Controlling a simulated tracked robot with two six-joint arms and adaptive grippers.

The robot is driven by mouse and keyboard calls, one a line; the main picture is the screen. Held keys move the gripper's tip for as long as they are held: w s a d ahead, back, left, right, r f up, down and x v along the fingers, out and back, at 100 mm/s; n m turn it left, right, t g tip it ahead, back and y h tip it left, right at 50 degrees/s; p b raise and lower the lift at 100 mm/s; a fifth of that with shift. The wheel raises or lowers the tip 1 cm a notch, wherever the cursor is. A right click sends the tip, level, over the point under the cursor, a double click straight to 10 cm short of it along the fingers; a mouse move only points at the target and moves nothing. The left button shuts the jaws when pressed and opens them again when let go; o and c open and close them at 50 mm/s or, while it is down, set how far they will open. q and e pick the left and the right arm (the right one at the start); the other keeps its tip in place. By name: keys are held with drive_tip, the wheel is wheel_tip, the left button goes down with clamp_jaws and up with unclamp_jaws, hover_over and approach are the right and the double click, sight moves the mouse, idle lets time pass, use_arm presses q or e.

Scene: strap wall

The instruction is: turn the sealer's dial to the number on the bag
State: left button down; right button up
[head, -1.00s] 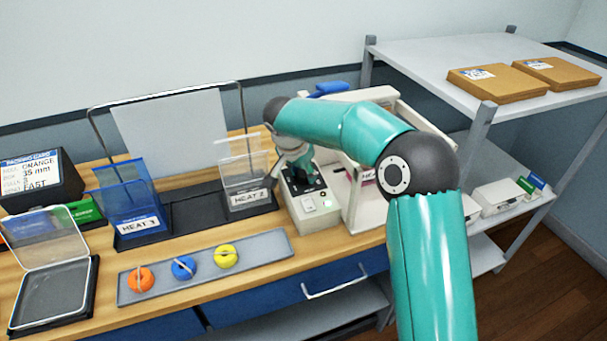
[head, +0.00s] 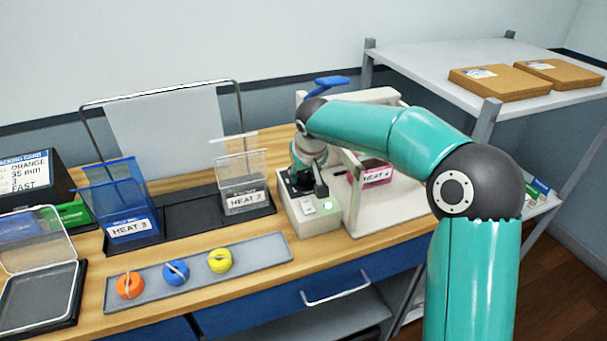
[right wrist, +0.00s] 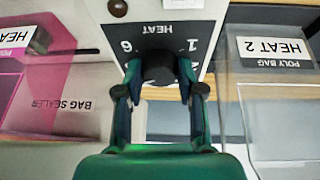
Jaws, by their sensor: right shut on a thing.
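The white sealer control box (head: 318,226) stands on the bench with a lit green button. My right gripper (head: 303,190) reaches down onto it and hides its dial in the head view. In the right wrist view, my right gripper (right wrist: 160,82) is shut on the black dial (right wrist: 158,66), one finger on each side. The panel marked HEAT appears upside down there, with 6 and 1 readable; the pointer is hidden. A pink bag (head: 380,165) lies at the sealer, its label (head: 377,177) apparently reading HEAT 4. My left gripper is out of view.
A rack holds a blue bag (head: 115,196) marked HEAT 3 and a clear bag (head: 243,172) marked HEAT 2. A grey tray (head: 196,274) with orange, blue and yellow rolls lies in front. A shelf (head: 455,65) with brown packets stands to the right.

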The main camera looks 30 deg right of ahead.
drive_tip(key=shift+d+r+n+y+p, duration=0.1)
drive_tip(key=shift+n+y+p, duration=0.55)
drive_tip(key=shift+n, duration=1.25)
drive_tip(key=o, duration=1.1)
drive_tip(key=shift+o, duration=0.2)
drive_tip(key=d+v, duration=0.1)
drive_tip(key=v, duration=1)
drive_tip(key=shift+s+a+r, duration=0.3)
drive_tip(key=shift+s+a, duration=0.1)
drive_tip(key=shift+a, duration=0.15)
